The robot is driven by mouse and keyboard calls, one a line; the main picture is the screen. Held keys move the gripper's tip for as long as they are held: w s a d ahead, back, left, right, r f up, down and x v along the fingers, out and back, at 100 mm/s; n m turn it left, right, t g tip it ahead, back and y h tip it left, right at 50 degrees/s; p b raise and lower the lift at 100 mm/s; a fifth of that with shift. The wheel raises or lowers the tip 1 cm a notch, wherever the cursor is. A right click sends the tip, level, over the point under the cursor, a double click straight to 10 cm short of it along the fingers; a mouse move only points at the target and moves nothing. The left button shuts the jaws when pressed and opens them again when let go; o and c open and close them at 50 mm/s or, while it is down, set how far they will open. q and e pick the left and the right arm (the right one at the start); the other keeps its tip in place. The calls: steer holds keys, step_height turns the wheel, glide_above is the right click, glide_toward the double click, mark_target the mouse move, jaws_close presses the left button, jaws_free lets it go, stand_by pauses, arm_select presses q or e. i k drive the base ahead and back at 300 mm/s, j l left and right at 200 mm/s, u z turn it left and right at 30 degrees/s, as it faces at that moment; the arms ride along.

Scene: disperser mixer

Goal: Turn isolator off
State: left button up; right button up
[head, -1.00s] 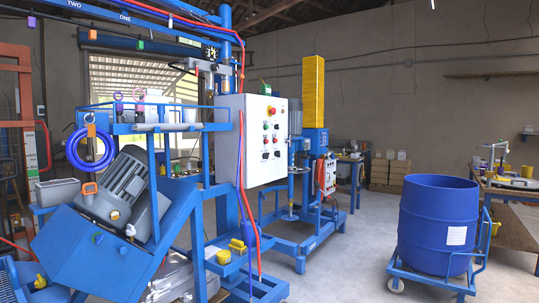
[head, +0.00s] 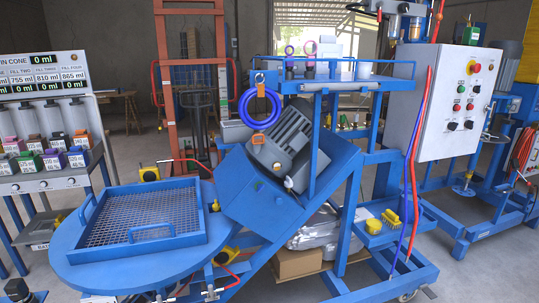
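A white control cabinet (head: 432,105) stands at the right on the blue mixer frame. A red knob with some yellow around it (head: 477,67) sits high on its front face. I cannot tell whether it is the isolator or a stop button, nor how it is turned. Below it are small red and green buttons and black rotary knobs (head: 453,126). No part is clearly labelled as the isolator. Neither of my grippers shows in the head view.
A round blue table with a mesh tray (head: 140,222) fills the lower left. A tilted grey motor (head: 284,143) and blue frame stand in the middle. Red and blue hoses (head: 413,170) hang in front of the cabinet. A filling rack (head: 45,125) is at the left.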

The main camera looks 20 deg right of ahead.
mark_target(450, 126)
steer(key=i+l, duration=0.1)
steer(key=l, duration=0.35)
steer(key=i+l+u, duration=0.1)
steer(key=l, duration=0.35)
steer(key=i+l, duration=0.15)
steer(key=l, duration=0.3)
steer(key=i+l+u, duration=0.1)
steer(key=l, duration=0.35)
steer(key=i+l, duration=0.1)
steer(key=l, duration=0.35)
steer(key=l+u, duration=0.1)
steer(key=l, duration=0.6)
steer(key=k+l, duration=0.1)
steer(key=l, duration=0.65)
steer(key=l+u, duration=0.15)
steer(key=l, duration=0.55)
